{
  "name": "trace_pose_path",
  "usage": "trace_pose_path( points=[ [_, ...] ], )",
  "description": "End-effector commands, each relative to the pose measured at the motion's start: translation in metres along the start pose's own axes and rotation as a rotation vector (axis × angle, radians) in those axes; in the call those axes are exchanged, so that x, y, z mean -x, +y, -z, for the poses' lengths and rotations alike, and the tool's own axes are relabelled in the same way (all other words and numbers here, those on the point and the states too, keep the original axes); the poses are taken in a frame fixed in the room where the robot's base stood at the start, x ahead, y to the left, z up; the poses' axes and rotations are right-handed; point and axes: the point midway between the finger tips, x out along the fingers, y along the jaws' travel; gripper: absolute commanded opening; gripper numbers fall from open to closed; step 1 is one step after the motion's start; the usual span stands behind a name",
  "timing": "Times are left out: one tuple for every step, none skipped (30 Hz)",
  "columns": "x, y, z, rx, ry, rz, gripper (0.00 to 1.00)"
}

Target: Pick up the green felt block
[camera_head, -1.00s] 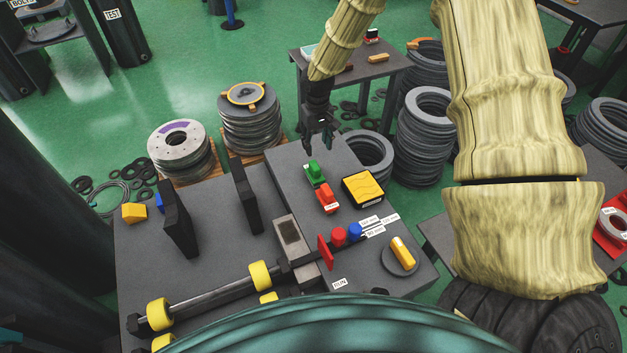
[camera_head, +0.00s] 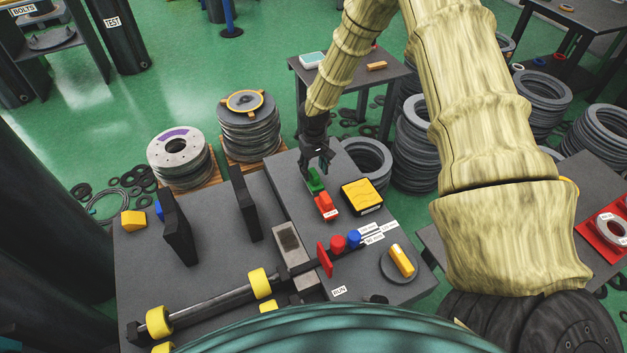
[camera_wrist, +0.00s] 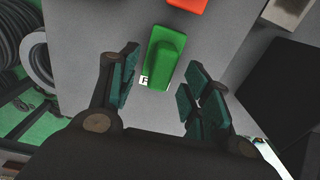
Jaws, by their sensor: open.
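The green felt block (camera_head: 314,182) stands on the grey bench top, just behind a red block (camera_head: 326,206). My gripper (camera_head: 317,166) is open and low over the bench, at the far side of the green block; its fingers partly cover the block's far end in the head view. In the wrist view the green block (camera_wrist: 165,58) lies ahead of and between the lines of my open fingers (camera_wrist: 157,93), its near end roughly level with the fingertips. I cannot tell whether a finger touches it. A small white label shows at its near end.
A yellow block (camera_head: 361,196) sits right of the red block. Black upright plates (camera_head: 180,227) stand at the left. A bar with yellow collars (camera_head: 262,283) crosses the front, near a red and a blue knob (camera_head: 354,238). Stacked rings stand behind the bench.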

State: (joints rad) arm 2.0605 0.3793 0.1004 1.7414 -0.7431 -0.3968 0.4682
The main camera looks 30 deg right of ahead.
Motion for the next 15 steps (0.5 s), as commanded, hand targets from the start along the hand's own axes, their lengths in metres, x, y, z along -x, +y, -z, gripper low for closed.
trace_pose_path(
  points=[
    [-0.005,-0.001,0.0,0.0,-0.001,0.0,0.48],
    [-0.008,-0.001,0.0,0.0,-0.001,0.0,0.48],
    [-0.013,-0.001,0.0,0.0,-0.002,0.0,0.48],
    [-0.016,-0.001,0.0,0.0,-0.002,0.0,0.48],
    [-0.019,-0.001,0.0,0.0,-0.002,0.0,0.48],
    [-0.022,-0.002,0.0,0.0,-0.001,0.0,0.48],
    [-0.024,-0.002,0.0,0.0,-0.001,0.0,0.48],
    [-0.025,-0.002,0.0,0.0,-0.001,0.0,0.48],
    [-0.027,-0.001,0.001,0.0,-0.001,0.0,0.48],
    [-0.028,-0.001,0.001,0.0,-0.001,0.0,0.48],
    [-0.029,-0.001,0.001,0.0,0.0,0.0,0.48],
    [-0.029,-0.001,0.001,-0.001,0.0,0.0,0.48],
    [-0.029,-0.001,0.001,-0.001,0.0,0.0,0.48],
    [-0.029,-0.001,0.001,0.0,0.0,0.0,0.48],
    [-0.029,-0.001,0.001,0.0,0.0,0.0,0.48]
  ],
)
